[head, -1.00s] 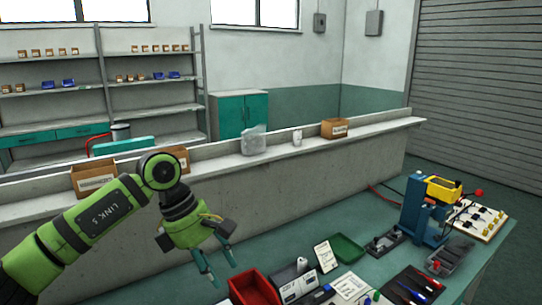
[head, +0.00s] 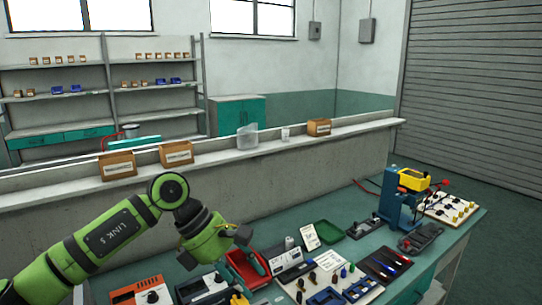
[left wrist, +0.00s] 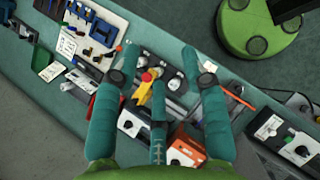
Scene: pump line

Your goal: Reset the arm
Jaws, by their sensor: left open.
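My left arm comes in from the left in the head view, green and dark grey. Its left gripper (head: 238,274) hangs over the near part of the bench, by the red tray (head: 238,272). Its fingertips are hard to pick out there against the clutter. In the left wrist view the gripper (left wrist: 158,66) has its teal fingers spread apart, with nothing held between them. Bench items, among them a red and yellow button (left wrist: 145,77), show beyond and below the fingers. My right gripper is in neither view.
The green bench (head: 455,240) is crowded with a blue and yellow press (head: 403,200), a green tray (head: 327,234), an orange-fronted box (head: 140,292) and tool mats. A grey ledge wall (head: 300,180) with cardboard boxes runs behind. Open floor lies to the right.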

